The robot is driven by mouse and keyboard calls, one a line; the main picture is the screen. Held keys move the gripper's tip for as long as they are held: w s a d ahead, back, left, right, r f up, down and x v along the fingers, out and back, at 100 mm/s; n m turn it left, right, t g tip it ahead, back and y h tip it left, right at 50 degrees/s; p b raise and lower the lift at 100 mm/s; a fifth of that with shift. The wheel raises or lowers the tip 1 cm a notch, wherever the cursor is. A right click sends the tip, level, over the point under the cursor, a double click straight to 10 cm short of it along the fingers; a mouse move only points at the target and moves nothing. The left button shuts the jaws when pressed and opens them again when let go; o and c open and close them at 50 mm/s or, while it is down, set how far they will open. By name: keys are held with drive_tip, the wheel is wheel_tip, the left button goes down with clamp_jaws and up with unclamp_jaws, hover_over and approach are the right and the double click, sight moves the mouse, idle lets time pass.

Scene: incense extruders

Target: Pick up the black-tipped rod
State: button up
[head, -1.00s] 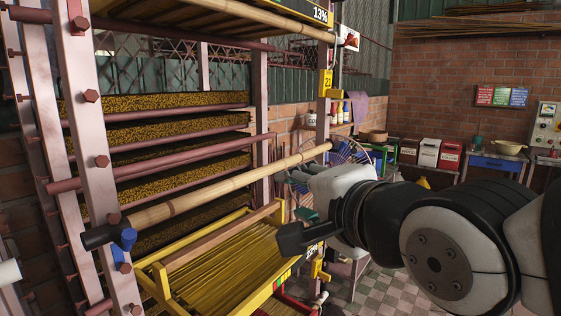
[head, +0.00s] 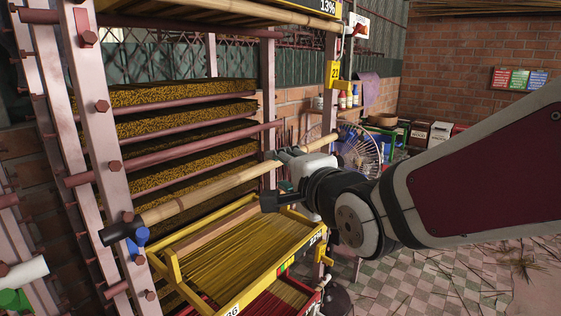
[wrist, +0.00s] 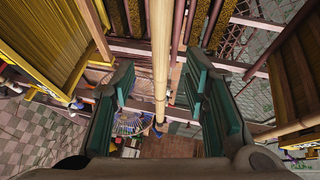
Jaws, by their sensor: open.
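The black-tipped rod is a long bamboo pole (head: 205,200) lying sloped across the pink rack, with a black sleeve (head: 122,231) on its near left end. My gripper (head: 276,180) is at the rod's right-hand part, its fingers apart on either side of it. In the wrist view the rod (wrist: 160,40) runs lengthwise between the two open green-padded fingers of my gripper (wrist: 158,82), with a gap on both sides. I see no finger closed on it. How deep it sits between the fingers is hard to tell.
A yellow tray (head: 175,268) of yellow sticks sits below the rod. Pink rack posts (head: 92,130) and bars stand left and behind. Another bamboo pole (head: 235,12) crosses above. A fan (head: 358,150) stands behind my gripper. Checkered floor (head: 420,285) is open at right.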

sight(274, 165)
drive_tip(key=shift+p+x, duration=0.45)
drive_tip(key=shift+x, duration=3.15)
drive_tip(key=shift+c, duration=0.5)
clamp_jaws()
